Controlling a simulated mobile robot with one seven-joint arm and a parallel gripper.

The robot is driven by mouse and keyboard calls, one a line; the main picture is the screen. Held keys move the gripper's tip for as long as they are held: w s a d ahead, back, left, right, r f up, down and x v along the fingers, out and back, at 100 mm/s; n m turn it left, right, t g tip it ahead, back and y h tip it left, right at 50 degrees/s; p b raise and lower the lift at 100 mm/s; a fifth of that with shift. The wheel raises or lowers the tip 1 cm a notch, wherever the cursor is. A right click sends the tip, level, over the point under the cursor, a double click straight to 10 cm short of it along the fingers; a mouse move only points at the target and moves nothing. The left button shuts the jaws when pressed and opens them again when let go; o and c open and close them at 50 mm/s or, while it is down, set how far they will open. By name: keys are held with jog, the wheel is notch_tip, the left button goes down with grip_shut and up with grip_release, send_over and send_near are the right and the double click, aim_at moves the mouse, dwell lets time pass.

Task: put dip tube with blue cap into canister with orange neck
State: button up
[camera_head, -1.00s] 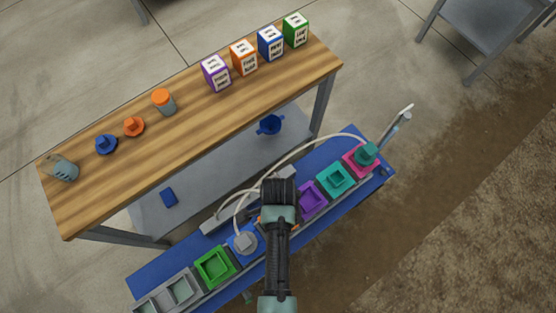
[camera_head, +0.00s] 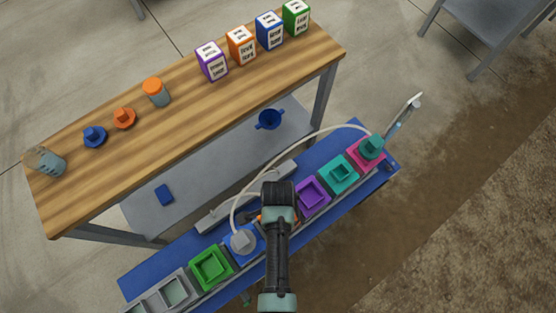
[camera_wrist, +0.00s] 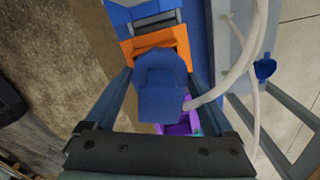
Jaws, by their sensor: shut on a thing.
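My gripper (camera_wrist: 159,78) is shut on the blue cap (camera_wrist: 162,88) of the dip tube in the wrist view, one finger on each side. A pale hose runs from the cap to the upper right. The tube below the cap is hidden. The canister's orange neck (camera_wrist: 163,40) shows just beyond the cap, partly covered by it. I cannot tell whether the tube is inside the neck. In the head view my arm hides the cap, and only a bit of orange (camera_head: 262,219) shows beside it.
Purple (camera_head: 313,195), teal (camera_head: 340,173) and green (camera_head: 211,267) necks stand in the same row. A teal cap (camera_head: 371,147) sits at the pink neck. A grey cap (camera_head: 241,241) with a hose is left of my arm. The wooden bench (camera_head: 190,125) holds boxes and loose caps.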

jog(key=o, duration=1.3)
notch_tip(320, 180, up, 13)
jog(key=shift+r+p, duration=0.1)
jog(key=shift+p, duration=0.5)
